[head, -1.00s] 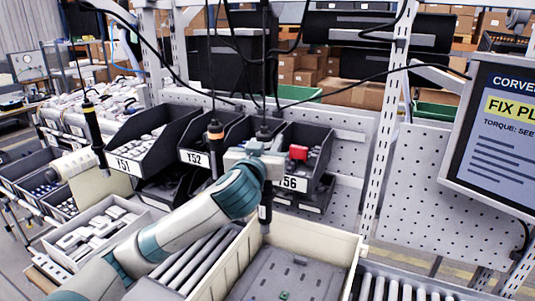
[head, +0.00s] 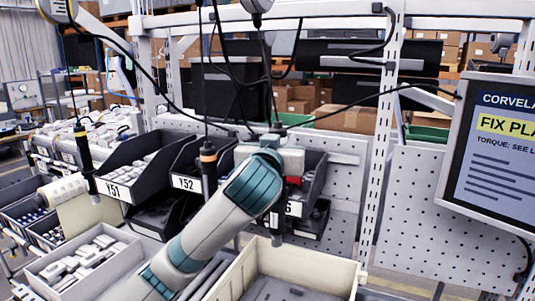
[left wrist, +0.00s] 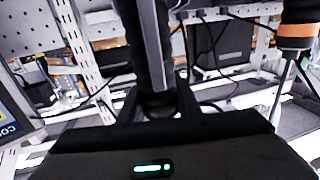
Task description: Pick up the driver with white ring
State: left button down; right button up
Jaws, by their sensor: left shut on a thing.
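My left gripper (head: 275,160) is in front of the right-hand bin and shut on a dark driver (head: 276,218), whose lower end hangs below my wrist. In the left wrist view the held driver (left wrist: 155,50) stands between the fingers, black with a grey strip. Its ring is hidden, so I cannot tell its colour. A driver with an orange ring (head: 208,160) hangs before bin Y52, and shows at the upper right of the left wrist view (left wrist: 297,35). A driver with a yellowish ring (head: 82,145) hangs farther left. My right gripper is not in view.
Black bins Y51 (head: 116,190) and Y52 (head: 185,182) stand behind the hanging drivers. A cream crate (head: 330,268) is below my gripper. Black cables hang around it. A screen (head: 500,150) is at the right, with a pegboard (head: 425,210) beside it.

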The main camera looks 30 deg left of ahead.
pick_arm(q)
jog(key=d+r+b, duration=0.2)
jog(key=d+r, duration=0.2)
jog(key=d, duration=0.2)
jog(key=shift+s+d, duration=0.25)
